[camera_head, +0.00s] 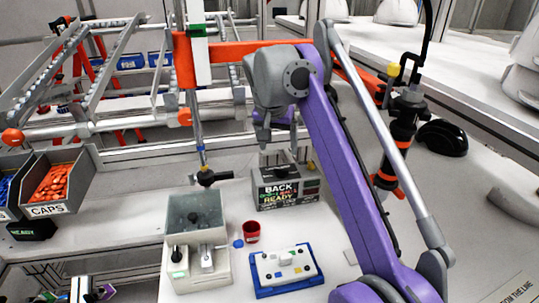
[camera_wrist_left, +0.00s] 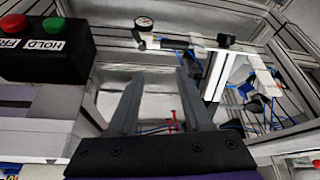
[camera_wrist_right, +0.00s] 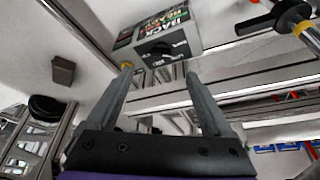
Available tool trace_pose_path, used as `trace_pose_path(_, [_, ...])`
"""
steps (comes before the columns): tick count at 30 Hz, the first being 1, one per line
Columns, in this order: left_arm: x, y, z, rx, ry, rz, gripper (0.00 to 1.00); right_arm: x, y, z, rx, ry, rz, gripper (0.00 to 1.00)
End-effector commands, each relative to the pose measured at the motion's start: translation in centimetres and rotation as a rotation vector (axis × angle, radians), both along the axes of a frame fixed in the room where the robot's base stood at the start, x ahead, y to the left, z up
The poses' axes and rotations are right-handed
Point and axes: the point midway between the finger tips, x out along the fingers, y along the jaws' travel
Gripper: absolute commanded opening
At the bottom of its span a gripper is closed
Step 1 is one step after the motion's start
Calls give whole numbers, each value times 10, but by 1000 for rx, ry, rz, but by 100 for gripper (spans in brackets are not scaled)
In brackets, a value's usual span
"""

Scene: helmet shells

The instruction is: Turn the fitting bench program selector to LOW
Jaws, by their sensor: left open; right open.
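My right gripper (camera_head: 285,148) hangs just above and behind the box in the head view. In the right wrist view its open, empty fingers (camera_wrist_right: 159,75) point toward the box, apart from the knob. My left gripper (camera_wrist_left: 154,75) is open and empty, far from the selector.
A grey bin machine (camera_head: 197,222), a red cup (camera_head: 251,232) and a blue-edged tray (camera_head: 257,284) stand in front of the box. A CAPS bin (camera_head: 60,183) is at left. A black-and-red tool (camera_head: 400,135) hangs at right. The left wrist view shows a HOLD button box (camera_wrist_left: 45,50).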

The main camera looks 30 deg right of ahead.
Motion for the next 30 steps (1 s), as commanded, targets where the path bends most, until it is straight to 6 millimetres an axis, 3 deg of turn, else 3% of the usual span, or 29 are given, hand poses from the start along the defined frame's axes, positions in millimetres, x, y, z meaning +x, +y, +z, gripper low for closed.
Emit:
trace_pose_path(5, [-1,0,-3,0,1,0,50,2,-2,-7,0,0,0,85])
trace_pose_path(21, [-4,0,-23,0,8,0,50,26,-25,-90,0,0,0,85])
trace_pose_path(30, [-4,0,-24,0,9,0,50,30,-29,-101,0,0,1,85])
